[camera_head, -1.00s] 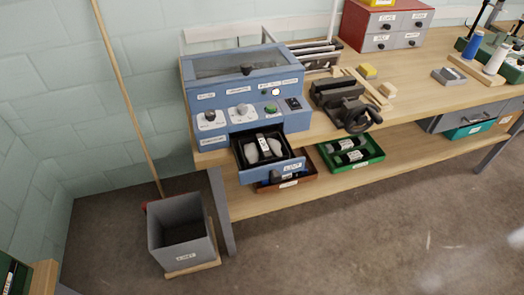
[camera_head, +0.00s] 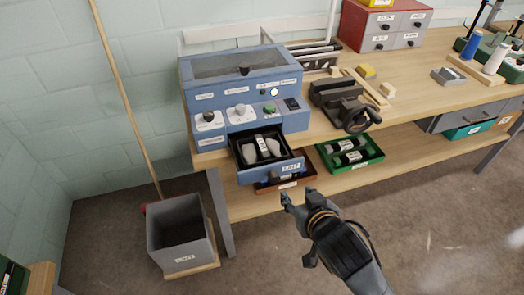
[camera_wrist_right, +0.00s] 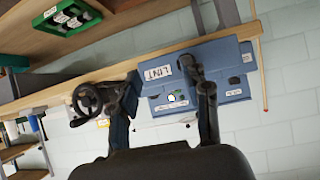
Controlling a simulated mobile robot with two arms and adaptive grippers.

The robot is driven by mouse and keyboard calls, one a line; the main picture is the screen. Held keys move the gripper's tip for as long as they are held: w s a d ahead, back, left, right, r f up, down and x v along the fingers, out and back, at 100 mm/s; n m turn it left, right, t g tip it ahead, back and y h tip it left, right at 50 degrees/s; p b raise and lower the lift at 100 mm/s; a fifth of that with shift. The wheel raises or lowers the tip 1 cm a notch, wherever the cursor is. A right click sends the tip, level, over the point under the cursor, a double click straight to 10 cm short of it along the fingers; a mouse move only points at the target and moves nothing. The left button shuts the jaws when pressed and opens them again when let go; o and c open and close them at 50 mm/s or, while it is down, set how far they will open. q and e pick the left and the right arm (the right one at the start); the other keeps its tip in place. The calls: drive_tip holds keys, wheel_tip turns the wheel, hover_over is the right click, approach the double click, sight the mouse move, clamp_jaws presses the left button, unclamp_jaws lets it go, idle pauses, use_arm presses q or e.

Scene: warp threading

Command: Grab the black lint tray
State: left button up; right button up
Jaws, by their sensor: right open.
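The black lint tray (camera_head: 252,141) sits in the pulled-out drawer (camera_head: 273,175) of the blue machine (camera_head: 243,83), with grey lint and a white-labelled band in it. The drawer front carries a LINT label, which also shows in the right wrist view (camera_wrist_right: 158,72). My right gripper (camera_head: 294,226) is open and empty, in front of and below the drawer, apart from the tray. In the right wrist view its fingers (camera_wrist_right: 163,82) stand apart, with the machine beyond them. My left gripper is not in view.
A grey lint bin (camera_head: 181,227) stands on the floor at the left, near a leaning wooden pole (camera_head: 126,92). A green tray (camera_head: 370,159) and a brown tray (camera_head: 305,180) are on the lower shelf. A black vise with a handwheel (camera_head: 340,98) stands right of the machine.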

sight(265, 151)
drive_tip(key=w+a+r+n+t+y, duration=0.1)
drive_tip(key=w+a+r+t, duration=0.1)
drive_tip(key=w+a+r, duration=0.2)
drive_tip(key=x, duration=1.3)
drive_tip(key=shift+a+r+p, duration=0.1)
drive_tip(key=shift+a+p, duration=0.25)
drive_tip(key=shift+a, duration=0.05)
clamp_jaws()
